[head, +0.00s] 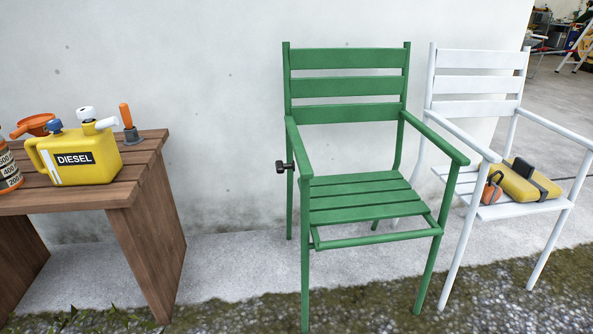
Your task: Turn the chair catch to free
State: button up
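A green slatted armchair (350,190) stands upright against the pale wall in the head view. A small black catch (284,167) sticks out from the left side of the green chair, just below armrest height, beside the rear left leg. It looks like a short knob or lever with a wider end at the left. Its exact turn position is too small to tell. My gripper is not in view.
A wooden bench (150,190) at left holds a yellow diesel can (80,155), an orange funnel (35,124) and other items. A white chair (478,90) at right carries a yellow case (528,184) and orange ear defenders (492,189). Floor between bench and green chair is clear.

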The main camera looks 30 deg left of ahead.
aim_at(280, 167)
jog(key=z, duration=0.45)
jog(key=k, duration=1.05)
jog(key=u, duration=0.5)
jog(key=i, duration=0.75)
jog(key=u, duration=1.1)
jog(key=i, duration=0.3)
jog(key=z, duration=1.9)
jog(key=k, duration=1.05)
jog(key=u, duration=1.6)
jog(key=i, duration=0.5)
